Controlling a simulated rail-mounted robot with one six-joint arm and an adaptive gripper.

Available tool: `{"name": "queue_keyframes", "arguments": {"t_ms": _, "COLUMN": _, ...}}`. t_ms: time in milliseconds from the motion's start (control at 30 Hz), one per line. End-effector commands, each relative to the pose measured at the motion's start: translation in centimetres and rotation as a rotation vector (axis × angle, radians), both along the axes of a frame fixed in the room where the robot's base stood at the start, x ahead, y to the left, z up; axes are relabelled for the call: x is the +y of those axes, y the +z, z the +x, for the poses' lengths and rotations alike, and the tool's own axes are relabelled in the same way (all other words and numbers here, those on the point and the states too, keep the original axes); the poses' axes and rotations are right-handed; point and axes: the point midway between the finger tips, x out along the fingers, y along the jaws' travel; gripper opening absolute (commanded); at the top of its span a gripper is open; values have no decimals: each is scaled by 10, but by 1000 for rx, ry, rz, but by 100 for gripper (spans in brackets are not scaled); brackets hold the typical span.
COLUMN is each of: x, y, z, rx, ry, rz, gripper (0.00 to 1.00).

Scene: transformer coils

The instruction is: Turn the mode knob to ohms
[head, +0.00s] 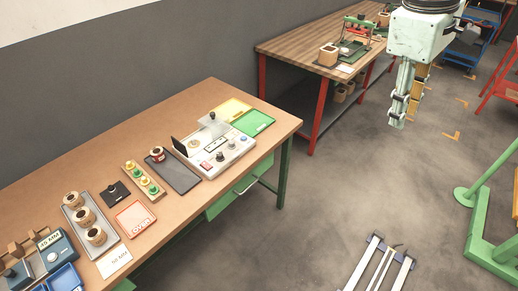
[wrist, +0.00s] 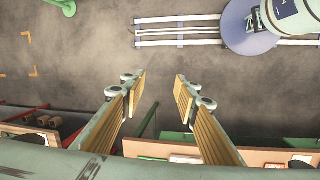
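A light grey test unit (head: 222,150) sits toward the right end of the near wooden table. Its top carries a small display, a red part, a dark knob (head: 220,156) and a blue round part (head: 243,138). Which one is the mode knob, and where it points, is too small to tell. My gripper (head: 397,108) hangs over the floor at the upper right of the head view, well apart from the unit. In the wrist view my gripper (wrist: 160,85) has its two fingers apart with nothing between them.
The near table (head: 190,105) also holds a dark mat (head: 178,172), a green tray (head: 253,123), a yellow tray (head: 233,109), a coil tray (head: 112,240) and a red-edged card (head: 135,219). A second workbench (head: 290,47) stands behind.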

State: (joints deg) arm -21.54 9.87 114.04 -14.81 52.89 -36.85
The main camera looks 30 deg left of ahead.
Motion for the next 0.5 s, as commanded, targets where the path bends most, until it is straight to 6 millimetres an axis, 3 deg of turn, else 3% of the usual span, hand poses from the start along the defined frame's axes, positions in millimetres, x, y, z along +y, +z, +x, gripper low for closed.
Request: {"name": "queue_keyframes", "arguments": {"t_ms": 500, "x": 135, "y": -40, "z": 45, "rx": 41, "ry": 321, "rz": -78, "gripper": 28}}
